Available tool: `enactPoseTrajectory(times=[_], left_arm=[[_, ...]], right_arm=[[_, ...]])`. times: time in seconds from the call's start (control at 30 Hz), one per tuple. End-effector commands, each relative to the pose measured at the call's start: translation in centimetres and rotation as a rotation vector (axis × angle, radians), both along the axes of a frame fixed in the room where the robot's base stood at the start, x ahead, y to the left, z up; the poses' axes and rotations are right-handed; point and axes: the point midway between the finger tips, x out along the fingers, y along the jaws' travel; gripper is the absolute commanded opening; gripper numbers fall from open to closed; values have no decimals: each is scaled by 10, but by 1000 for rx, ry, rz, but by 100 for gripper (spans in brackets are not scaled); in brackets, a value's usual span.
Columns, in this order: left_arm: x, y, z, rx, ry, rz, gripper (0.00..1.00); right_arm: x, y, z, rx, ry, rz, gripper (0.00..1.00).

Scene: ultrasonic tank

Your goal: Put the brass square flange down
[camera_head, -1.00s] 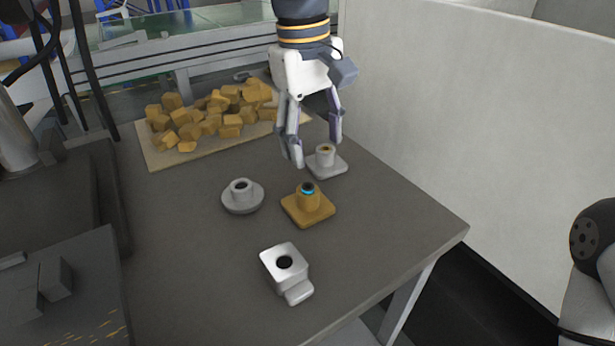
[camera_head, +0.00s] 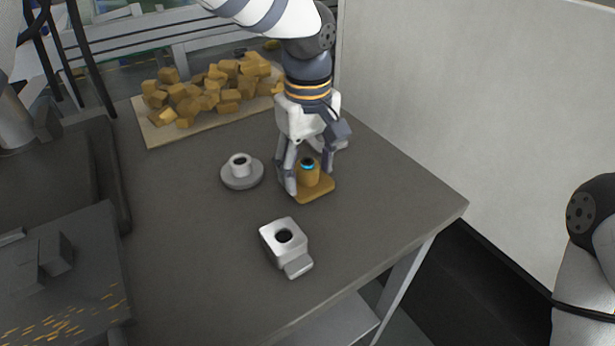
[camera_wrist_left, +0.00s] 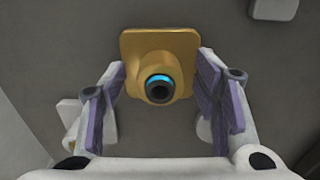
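The brass square flange (camera_head: 317,188) stands upright on the grey table, its square plate flat and its hub up, with a bright blue ring round the dark bore. My left gripper (camera_head: 307,178) points down over it, open, with a finger on either side of the hub. In the left wrist view the flange (camera_wrist_left: 160,47) lies between the fingers (camera_wrist_left: 162,84), with a narrow gap seen on each side of the hub. My right gripper is out of view.
A round grey flange (camera_head: 241,174) stands left of the brass one, and a silver square block with a dark bore (camera_head: 284,240) stands nearer. A board (camera_head: 160,137) of brass-coloured blocks lies at the back. A pale wall panel (camera_head: 440,110) rises on the right. The table's front right is clear.

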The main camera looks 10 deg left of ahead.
Motion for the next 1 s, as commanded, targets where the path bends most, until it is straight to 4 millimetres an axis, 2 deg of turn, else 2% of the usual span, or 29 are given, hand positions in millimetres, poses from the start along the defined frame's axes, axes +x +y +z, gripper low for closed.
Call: enactPoseTrajectory(times=[0.03,0.23,0.27,0.67,0.93,1.0], left_arm=[[0,0,0,0,0,0,47],[0,0,0,0,0,0,2],[0,0,0,0,0,0,0],[1,0,4,1,-2,1,0],[1,0,35,-1,-8,1,0],[-7,-1,46,0,-10,0,0]], right_arm=[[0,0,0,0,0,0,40],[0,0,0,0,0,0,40],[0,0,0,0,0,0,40],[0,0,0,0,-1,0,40],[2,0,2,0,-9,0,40],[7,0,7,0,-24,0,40]])
